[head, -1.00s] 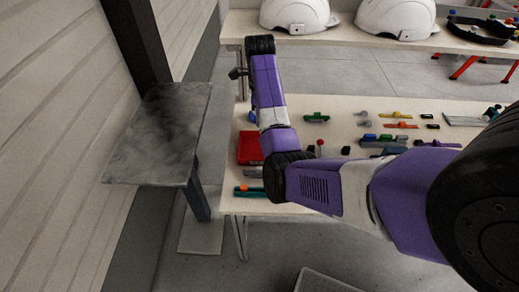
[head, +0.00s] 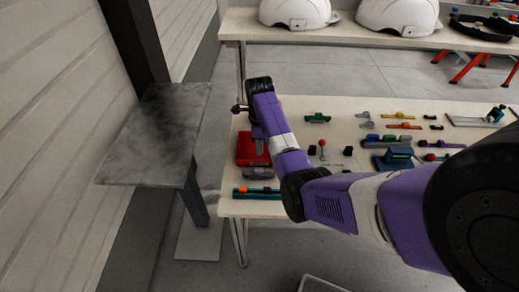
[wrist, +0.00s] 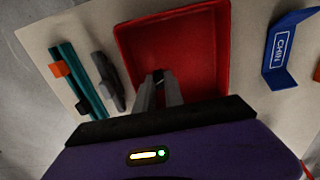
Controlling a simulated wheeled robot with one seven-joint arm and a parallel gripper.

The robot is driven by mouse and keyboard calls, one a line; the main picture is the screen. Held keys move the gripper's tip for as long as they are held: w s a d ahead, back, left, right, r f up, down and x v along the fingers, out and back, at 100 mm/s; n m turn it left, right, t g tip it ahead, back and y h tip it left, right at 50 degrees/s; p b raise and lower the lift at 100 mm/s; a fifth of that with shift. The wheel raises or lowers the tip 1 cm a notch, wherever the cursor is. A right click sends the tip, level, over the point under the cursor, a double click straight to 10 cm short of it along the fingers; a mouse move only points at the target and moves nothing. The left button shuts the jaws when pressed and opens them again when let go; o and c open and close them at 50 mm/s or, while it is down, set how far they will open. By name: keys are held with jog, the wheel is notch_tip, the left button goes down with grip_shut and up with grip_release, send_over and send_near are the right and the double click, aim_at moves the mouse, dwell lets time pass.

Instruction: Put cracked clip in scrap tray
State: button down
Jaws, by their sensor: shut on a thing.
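The red scrap tray (head: 243,153) lies at the left end of the near table. In the wrist view its red floor (wrist: 185,45) fills the upper middle. My gripper (wrist: 159,80) is over the tray's near part, with its fingers pointing down into it. The fingers are nearly together on a small dark piece (wrist: 158,75), probably the cracked clip; most of it is hidden between the fingertips and no crack can be made out. In the head view my gripper (head: 259,147) shows above the tray. I cannot tell its exact height above the tray floor.
A dark grey part (wrist: 108,82) and a teal strip with an orange clip (wrist: 80,78) lie beside the tray. A blue CHIN piece (wrist: 284,50) lies on its other side. Several small parts cover the table to the right. A grey side shelf (head: 150,140) stands left.

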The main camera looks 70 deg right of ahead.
jog(key=shift+f, duration=0.85)
jog(key=shift+f, duration=0.1)
jog(key=c, duration=1.4)
grip_release()
jog(key=shift+c, duration=0.2)
notch_tip(320, 180, up, 12)
jog(key=p, duration=0.1)
jog(key=shift+p, duration=0.3)
